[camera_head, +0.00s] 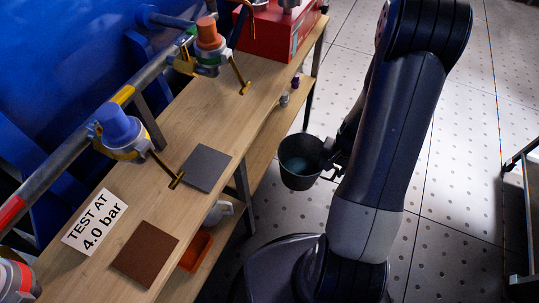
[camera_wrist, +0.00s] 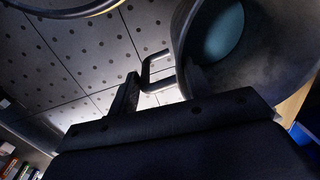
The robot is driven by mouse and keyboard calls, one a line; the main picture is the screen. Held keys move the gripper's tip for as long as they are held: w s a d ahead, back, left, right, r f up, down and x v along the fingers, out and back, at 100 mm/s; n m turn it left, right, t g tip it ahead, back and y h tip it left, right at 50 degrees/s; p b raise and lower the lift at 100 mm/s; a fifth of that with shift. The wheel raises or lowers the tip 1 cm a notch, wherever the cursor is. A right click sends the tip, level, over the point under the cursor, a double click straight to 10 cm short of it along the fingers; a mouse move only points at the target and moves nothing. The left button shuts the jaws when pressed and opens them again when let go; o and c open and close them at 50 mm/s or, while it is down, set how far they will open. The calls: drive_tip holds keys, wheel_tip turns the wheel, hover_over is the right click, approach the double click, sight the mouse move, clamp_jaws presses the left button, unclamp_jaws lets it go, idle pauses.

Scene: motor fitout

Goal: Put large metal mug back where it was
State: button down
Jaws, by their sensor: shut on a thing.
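The large metal mug (camera_head: 300,172) is dark grey and open at the top, with a bluish inside. It hangs in the air to the right of the bench, over the floor, roughly upright. My gripper (camera_head: 333,158) is shut on it at its right side, by the handle; the arm partly hides the grip. In the wrist view the mug (camera_wrist: 255,72) fills the upper right, with its angular handle (camera_wrist: 150,72) on its left beside a finger of my gripper (camera_wrist: 160,92). The exact finger contact is hard to see.
The wooden bench (camera_head: 175,203) bears a grey mat (camera_head: 206,168), a brown mat (camera_head: 145,260) and a white sign (camera_head: 94,222). A pipe with a blue-capped valve (camera_head: 119,125) and an orange-capped valve (camera_head: 208,35) overhangs it. The lower shelf (camera_head: 264,150) holds an orange bin (camera_head: 196,251). A red box (camera_head: 280,35) stands behind.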

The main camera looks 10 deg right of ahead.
approach(282, 156)
drive_tip(key=f, duration=0.3)
drive_tip(key=a+f, duration=0.1)
drive_tip(key=f, duration=0.1)
drive_tip(key=shift+w+f, duration=0.2)
drive_tip(key=shift+w, duration=0.2)
drive_tip(key=shift+f+b, duration=0.3)
drive_tip(key=shift+f, duration=1.45)
drive_tip(key=shift+f, duration=0.15)
drive_tip(key=c, duration=0.7)
unclamp_jaws()
drive_tip(key=r+p, duration=0.1)
drive_tip(key=r, duration=0.7)
drive_tip(key=s+d+r+p, duration=0.1)
drive_tip(key=r, duration=0.3)
drive_tip(key=shift+d+r+p, duration=0.1)
drive_tip(key=shift+d+p, duration=0.05)
drive_tip(key=shift+p, duration=0.15)
